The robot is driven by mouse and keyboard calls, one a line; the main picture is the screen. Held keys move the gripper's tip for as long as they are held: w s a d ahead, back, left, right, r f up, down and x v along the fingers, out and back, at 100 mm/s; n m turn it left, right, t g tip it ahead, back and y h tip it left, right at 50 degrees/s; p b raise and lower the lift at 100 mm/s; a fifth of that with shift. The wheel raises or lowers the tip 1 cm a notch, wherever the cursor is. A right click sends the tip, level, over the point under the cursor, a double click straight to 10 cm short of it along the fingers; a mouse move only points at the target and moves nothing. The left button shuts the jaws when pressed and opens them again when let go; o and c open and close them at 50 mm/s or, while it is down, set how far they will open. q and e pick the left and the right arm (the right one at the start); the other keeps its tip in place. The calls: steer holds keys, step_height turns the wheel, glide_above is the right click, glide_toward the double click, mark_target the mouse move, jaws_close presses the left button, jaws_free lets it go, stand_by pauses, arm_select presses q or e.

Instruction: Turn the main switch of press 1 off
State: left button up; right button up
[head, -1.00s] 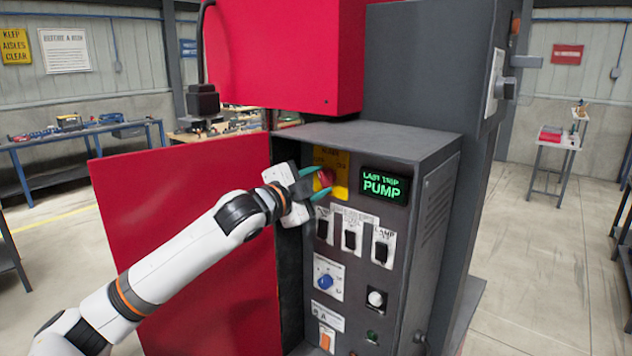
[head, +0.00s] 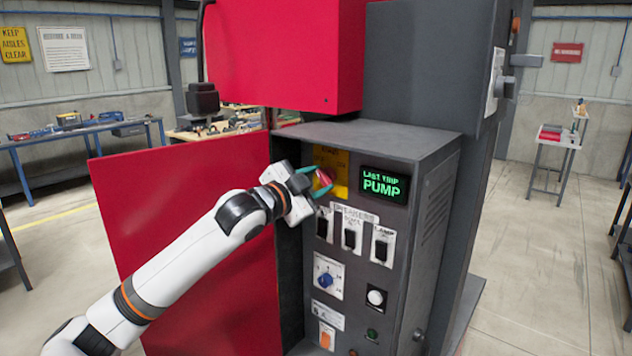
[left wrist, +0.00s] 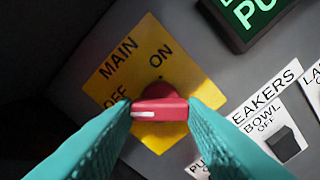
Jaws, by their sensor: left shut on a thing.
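The main switch is a red rotary knob (head: 323,179) on a yellow plate (head: 341,186) at the top left of the grey control panel. My left gripper (head: 318,183) is shut on the knob, with one teal finger on each side. In the left wrist view the knob (left wrist: 160,110) lies across between the fingertips (left wrist: 160,106). Its white mark is on the left end, toward the OFF side of the plate (left wrist: 128,70); ON is printed above the knob. The fingers hide part of the plate. My right gripper is not in view.
A red door (head: 200,250) stands open left of the panel. Below the knob are black breaker switches (head: 349,238), a blue selector (head: 325,280) and an orange switch (head: 325,338). A green-lit display (head: 384,186) reads LAST TRIP PUMP.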

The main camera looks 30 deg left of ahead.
arm_select(q)
steer(key=o, duration=1)
steer(key=shift+s+f, duration=0.15)
steer(key=shift+s, duration=0.1)
steer(key=shift+s+a+b, duration=0.15)
steer(key=shift+s+b, duration=1.25)
steer(key=shift+s, duration=0.5)
steer(key=shift+s+a+b, duration=0.2)
steer(key=shift+s+b, duration=1.15)
steer(key=shift+s, duration=0.6)
steer(key=shift+s+a+b, duration=0.15)
steer(key=shift+s+b, duration=1.25)
steer(key=shift+s, duration=0.5)
